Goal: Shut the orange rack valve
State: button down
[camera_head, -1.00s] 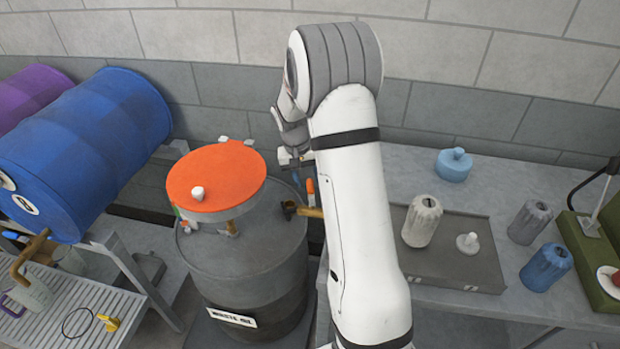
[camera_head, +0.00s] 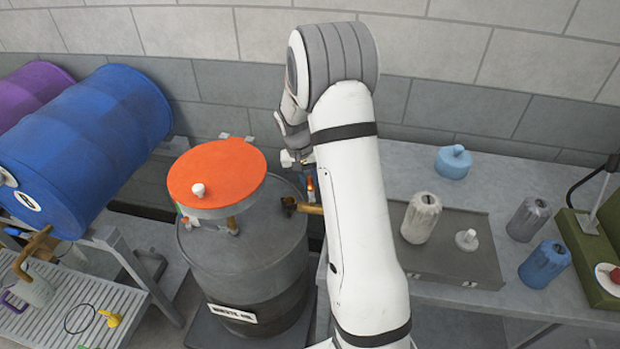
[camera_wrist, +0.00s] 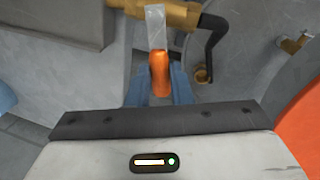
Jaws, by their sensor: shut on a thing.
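The valve's orange lever grip (camera_wrist: 160,72) shows in the wrist view, with its grey metal end running up to the brass valve body (camera_wrist: 176,12). My gripper (camera_wrist: 160,92) has its two blue fingers closed on the orange grip, one on each side. In the head view the orange lever (camera_head: 310,185) is a small upright patch beside my arm, just above the brass pipe (camera_head: 311,209). My fingers are mostly hidden behind my arm there.
A dark waste oil drum (camera_head: 245,262) with an orange round lid (camera_head: 216,174) stands left of my arm. A blue drum (camera_head: 95,140) lies on a rack farther left. A bench (camera_head: 480,310) with several bottles and a grey tray (camera_head: 445,262) is on the right.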

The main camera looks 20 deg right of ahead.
dwell(0.3)
jog(key=shift+d+f+m+b, duration=0.3)
jog(key=shift+m+b, duration=0.3)
jog(key=shift+b, duration=0.5)
jog(key=shift+s+d+r+m+g+b, duration=0.2)
jog(key=shift+d+m+g+b, duration=0.15)
jog(key=shift+m+b, duration=0.4)
jog(key=shift+s+d+r+m, duration=0.1)
jog(key=shift+r+m, duration=0.05)
jog(key=shift+m, duration=0.2)
jog(key=c, duration=1.3)
grip_release()
